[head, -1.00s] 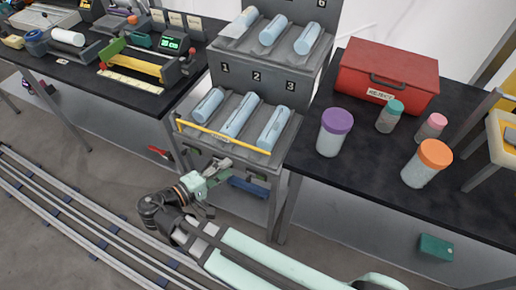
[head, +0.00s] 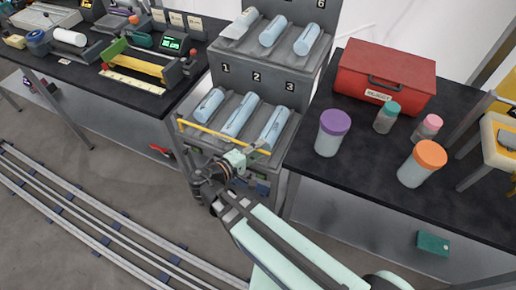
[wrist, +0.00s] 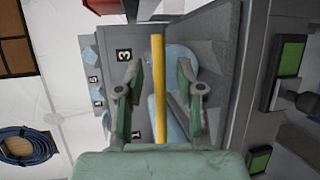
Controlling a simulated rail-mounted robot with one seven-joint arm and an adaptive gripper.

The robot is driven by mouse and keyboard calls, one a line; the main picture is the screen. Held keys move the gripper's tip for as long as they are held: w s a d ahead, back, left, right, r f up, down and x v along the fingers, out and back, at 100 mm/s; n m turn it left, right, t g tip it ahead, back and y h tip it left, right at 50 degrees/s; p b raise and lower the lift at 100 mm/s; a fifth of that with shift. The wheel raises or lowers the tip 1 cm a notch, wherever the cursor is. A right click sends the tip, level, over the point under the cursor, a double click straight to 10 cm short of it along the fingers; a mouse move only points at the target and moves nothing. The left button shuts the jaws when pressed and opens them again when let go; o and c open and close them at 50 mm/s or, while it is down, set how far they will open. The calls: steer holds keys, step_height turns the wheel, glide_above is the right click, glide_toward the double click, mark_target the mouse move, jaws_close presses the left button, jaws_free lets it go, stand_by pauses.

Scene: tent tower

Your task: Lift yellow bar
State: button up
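The yellow bar (head: 215,135) lies across the front of the lower rack (head: 291,135), in front of the light blue cylinders (head: 238,115) in slots 1, 2 and 3. My gripper (head: 257,151) is at the right part of the bar, partly hidden by my wrist in the head view. In the wrist view, the yellow bar (wrist: 159,90) runs upright between the two green fingers of my gripper (wrist: 160,70). The fingers are open, with a visible gap on each side of the bar. I cannot tell the depth between fingertips and bar.
An upper rack (head: 300,67) with more cylinders stands behind. The right bench holds a red reject box (head: 386,78) and lidded jars, including a purple-lidded one (head: 332,132). The left bench (head: 140,95) holds devices. Open floor with rails lies at left.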

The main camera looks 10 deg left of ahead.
jaws_close()
